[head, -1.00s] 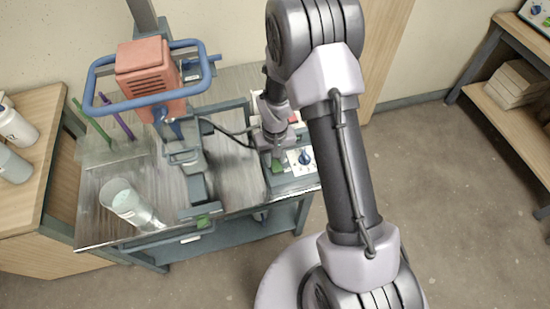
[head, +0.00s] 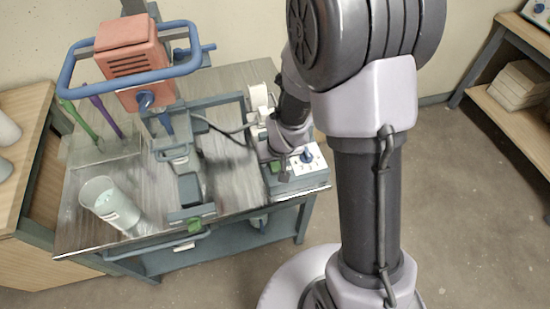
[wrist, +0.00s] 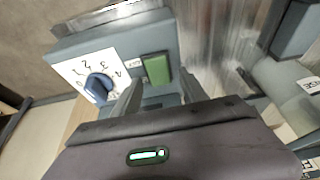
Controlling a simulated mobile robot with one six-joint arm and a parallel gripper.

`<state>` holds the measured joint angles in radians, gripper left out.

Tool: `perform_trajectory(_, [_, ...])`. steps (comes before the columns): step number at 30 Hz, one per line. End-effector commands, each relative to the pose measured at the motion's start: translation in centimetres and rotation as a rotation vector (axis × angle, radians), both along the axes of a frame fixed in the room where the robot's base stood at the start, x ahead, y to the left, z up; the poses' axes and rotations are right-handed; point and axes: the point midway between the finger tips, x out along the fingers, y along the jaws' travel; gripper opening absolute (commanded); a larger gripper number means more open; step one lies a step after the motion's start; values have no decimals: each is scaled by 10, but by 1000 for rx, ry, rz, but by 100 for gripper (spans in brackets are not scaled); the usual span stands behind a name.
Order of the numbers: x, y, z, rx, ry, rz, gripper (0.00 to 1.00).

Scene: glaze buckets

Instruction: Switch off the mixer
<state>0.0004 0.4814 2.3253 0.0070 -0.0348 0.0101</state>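The mixer (head: 135,62) has an orange motor head inside a blue handle frame, on a grey stand on the bench. Its control box (head: 312,183) sits at the bench's right end. In the wrist view the box has a white dial plate with a blue knob (wrist: 97,88) and a green rectangular switch (wrist: 157,68). The knob also shows in the head view (head: 307,157). My gripper (wrist: 160,90) is open and empty, with its fingertips close to the box face, just below the green switch. I cannot tell whether they touch the box. In the head view my wrist hides part of the box.
A clear beaker (head: 108,204) stands at the bench's front left. Green (head: 80,124) and purple (head: 106,115) sticks stand behind it. A cable runs from the mixer stand to the box. A shelf (head: 520,100) stands at right; the floor between is clear.

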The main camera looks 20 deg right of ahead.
Motion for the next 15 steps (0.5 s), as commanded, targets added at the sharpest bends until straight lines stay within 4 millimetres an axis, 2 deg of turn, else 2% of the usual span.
perform_trajectory(10, [-1,0,5,0,0,0,51])
perform_trajectory(13, [-7,0,21,0,0,0,51])
perform_trajectory(15, [-12,0,41,0,-3,0,51])
